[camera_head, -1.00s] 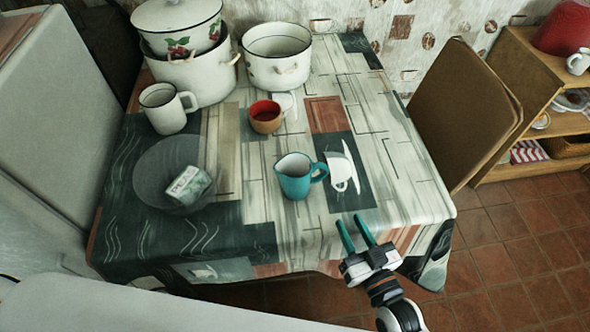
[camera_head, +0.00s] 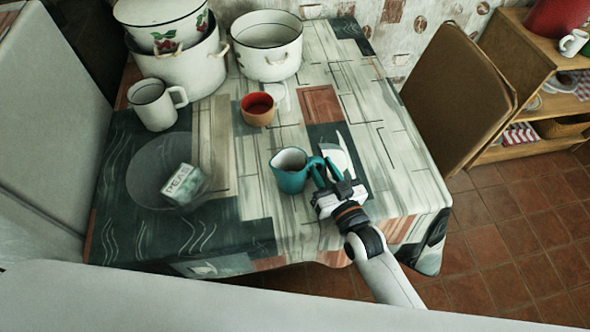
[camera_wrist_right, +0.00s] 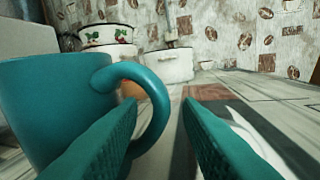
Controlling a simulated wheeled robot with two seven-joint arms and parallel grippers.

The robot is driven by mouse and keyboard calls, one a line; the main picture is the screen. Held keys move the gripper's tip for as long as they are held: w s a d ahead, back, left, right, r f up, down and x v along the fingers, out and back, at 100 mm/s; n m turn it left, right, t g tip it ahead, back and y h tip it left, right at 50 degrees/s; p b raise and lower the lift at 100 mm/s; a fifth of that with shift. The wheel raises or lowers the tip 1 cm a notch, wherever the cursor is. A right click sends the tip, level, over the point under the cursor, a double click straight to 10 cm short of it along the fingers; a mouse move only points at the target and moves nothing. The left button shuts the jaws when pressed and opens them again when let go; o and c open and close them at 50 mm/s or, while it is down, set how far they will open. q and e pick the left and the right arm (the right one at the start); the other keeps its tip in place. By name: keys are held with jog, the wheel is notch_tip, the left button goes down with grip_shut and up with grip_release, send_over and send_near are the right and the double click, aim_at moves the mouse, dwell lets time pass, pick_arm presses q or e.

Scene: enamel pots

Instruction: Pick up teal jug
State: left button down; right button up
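The teal jug (camera_head: 291,171) stands upright on the table near its front, with its handle towards the right. In the right wrist view the jug (camera_wrist_right: 45,105) fills the left side, and its handle (camera_wrist_right: 150,95) curves towards the gap between the fingers. My right gripper (camera_head: 324,171) is at the handle, low over the table. Its teal fingers (camera_wrist_right: 158,140) are apart; the left finger overlaps the handle in the picture, and whether it touches cannot be told. My left gripper is not in view.
The patterned table (camera_head: 235,235) holds a white mug (camera_head: 153,104), an orange cup (camera_head: 257,109), a dark glass plate (camera_head: 150,180) with a peas box (camera_head: 185,184), and large pots (camera_head: 268,45) at the back. A brown chair (camera_head: 455,95) stands right. The table right of the jug is mostly clear.

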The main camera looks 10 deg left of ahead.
jog(key=shift+w+a, duration=0.3)
jog(key=shift+w, duration=0.25)
jog(key=shift+s, duration=0.1)
grip_shut()
